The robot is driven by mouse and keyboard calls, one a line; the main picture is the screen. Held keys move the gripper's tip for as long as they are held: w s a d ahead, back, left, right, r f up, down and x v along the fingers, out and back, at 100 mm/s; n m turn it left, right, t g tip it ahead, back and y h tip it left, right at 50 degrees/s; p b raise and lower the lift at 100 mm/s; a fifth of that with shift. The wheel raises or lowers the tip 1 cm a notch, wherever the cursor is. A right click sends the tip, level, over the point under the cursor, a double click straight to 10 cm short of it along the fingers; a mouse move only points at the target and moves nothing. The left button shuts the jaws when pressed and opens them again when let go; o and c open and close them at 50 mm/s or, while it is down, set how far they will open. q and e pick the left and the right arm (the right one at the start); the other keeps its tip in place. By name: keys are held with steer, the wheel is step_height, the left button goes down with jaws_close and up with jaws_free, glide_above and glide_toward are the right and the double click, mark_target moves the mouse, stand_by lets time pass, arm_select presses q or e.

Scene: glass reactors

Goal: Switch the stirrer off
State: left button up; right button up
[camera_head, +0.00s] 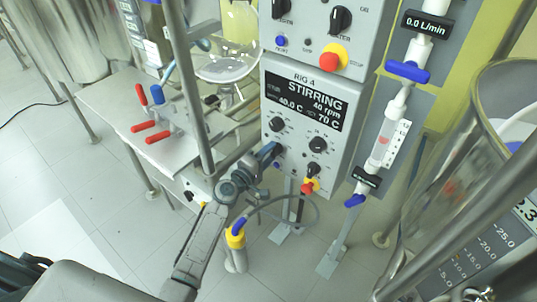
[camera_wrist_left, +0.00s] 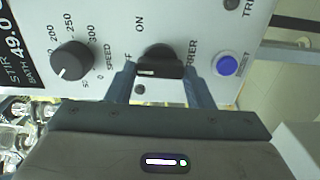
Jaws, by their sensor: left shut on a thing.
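The grey control box (camera_head: 305,125) labelled RIG 4 has a display (camera_head: 305,100) reading STIRRING, 40 rpm. My left gripper (camera_head: 270,153) is at the lower left of its front panel. In the left wrist view, my left gripper (camera_wrist_left: 160,85) is shut on the black stirrer knob (camera_wrist_left: 161,58), with one blue-grey finger on each side. The knob's grip lies roughly level in that view, with a white mark toward its left end. ON is printed above it and OFF, partly hidden, to its left. In the head view the gripper hides this knob. My right gripper is not in view.
In the left wrist view, a speed knob (camera_wrist_left: 71,60) is left of the stirrer knob and a blue reset button (camera_wrist_left: 227,65) right of it. A red emergency button (camera_head: 309,186) sits low on the box. A metal post (camera_head: 188,90) stands left of my gripper.

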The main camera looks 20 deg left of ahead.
arm_select(q)
steer(key=shift+n, duration=0.3)
steer(key=o, duration=1)
steer(key=shift+s, duration=0.1)
